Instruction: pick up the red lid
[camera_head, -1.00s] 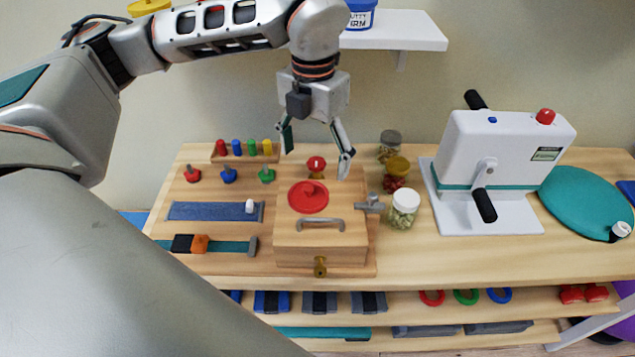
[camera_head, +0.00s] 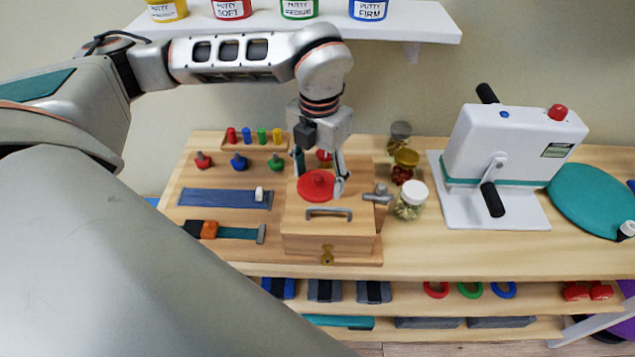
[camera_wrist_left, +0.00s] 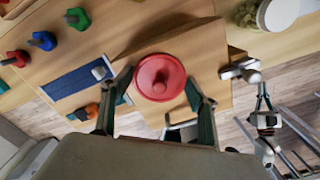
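The red lid (camera_head: 316,184) is a round disc with a knob, lying on top of the wooden box (camera_head: 330,238), behind the box's grey handle. My left gripper (camera_head: 320,182) points down over the lid, with one finger on each side of it. In the left wrist view the lid (camera_wrist_left: 160,77) shows between the two spread fingers of my left gripper (camera_wrist_left: 159,82). I see no clear contact between fingers and lid. What looks like my right gripper (camera_wrist_left: 264,118) shows small at the right of the left wrist view; its opening is unclear.
A grey knob fitting (camera_head: 378,194) sticks out from the box's right side. Several jars, one with a white lid (camera_head: 415,192), stand to the right. A white crank machine (camera_head: 510,150) stands further right. Pegs and coloured knobs (camera_head: 238,162) are at the left.

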